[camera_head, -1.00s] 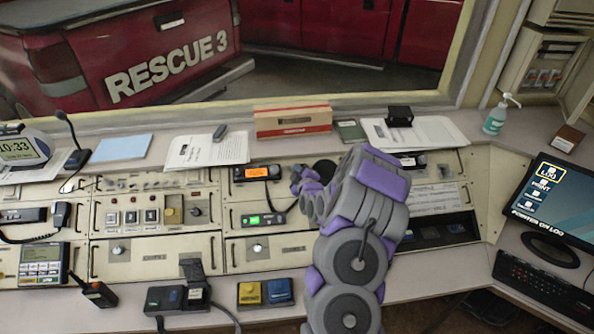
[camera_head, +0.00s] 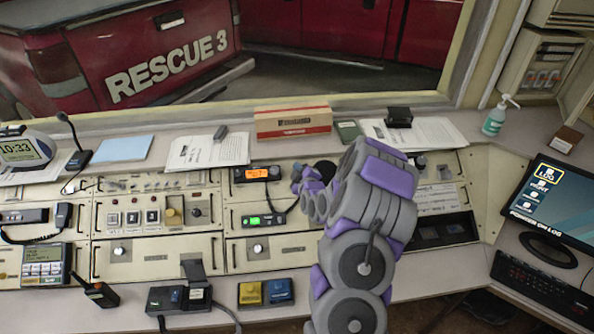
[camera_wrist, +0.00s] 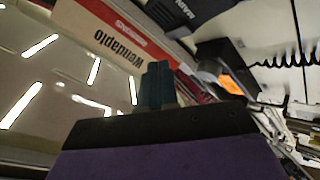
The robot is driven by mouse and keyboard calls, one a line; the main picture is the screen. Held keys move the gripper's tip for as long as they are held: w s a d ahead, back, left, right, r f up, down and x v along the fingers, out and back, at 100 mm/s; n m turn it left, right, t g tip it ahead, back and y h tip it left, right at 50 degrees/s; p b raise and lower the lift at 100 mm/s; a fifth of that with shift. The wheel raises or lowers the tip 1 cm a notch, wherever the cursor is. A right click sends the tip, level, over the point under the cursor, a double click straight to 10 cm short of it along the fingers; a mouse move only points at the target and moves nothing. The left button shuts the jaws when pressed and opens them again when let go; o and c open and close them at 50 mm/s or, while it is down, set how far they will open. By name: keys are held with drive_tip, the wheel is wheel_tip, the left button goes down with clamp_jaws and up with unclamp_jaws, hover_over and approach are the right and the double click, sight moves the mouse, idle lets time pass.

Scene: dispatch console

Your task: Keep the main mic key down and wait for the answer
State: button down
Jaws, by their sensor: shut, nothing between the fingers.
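A black gooseneck desk mic (camera_head: 79,158) stands on the ledge at the far left. A hand mic (camera_head: 62,215) hangs on the console at the left. My gripper (camera_head: 298,178) is over the middle of the console, just right of the radio with the orange display (camera_head: 257,173), well away from both mics. In the wrist view its dark teal fingers (camera_wrist: 157,86) are together and empty. My forearm hides part of the console behind it.
A yellow box (camera_head: 250,293) and a blue box (camera_head: 278,291) sit on the front ledge. Left of them is a black unit (camera_head: 180,298) with a cable. A red and cream carton (camera_head: 292,122) stands behind my gripper. The monitor (camera_head: 548,198) is at the right.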

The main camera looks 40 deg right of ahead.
drive_tip(key=r, duration=0.1)
drive_tip(key=s+a+r, duration=0.1)
drive_tip(key=shift+s+r, duration=0.25)
drive_tip(key=shift+r, duration=0.1)
idle(0.4)
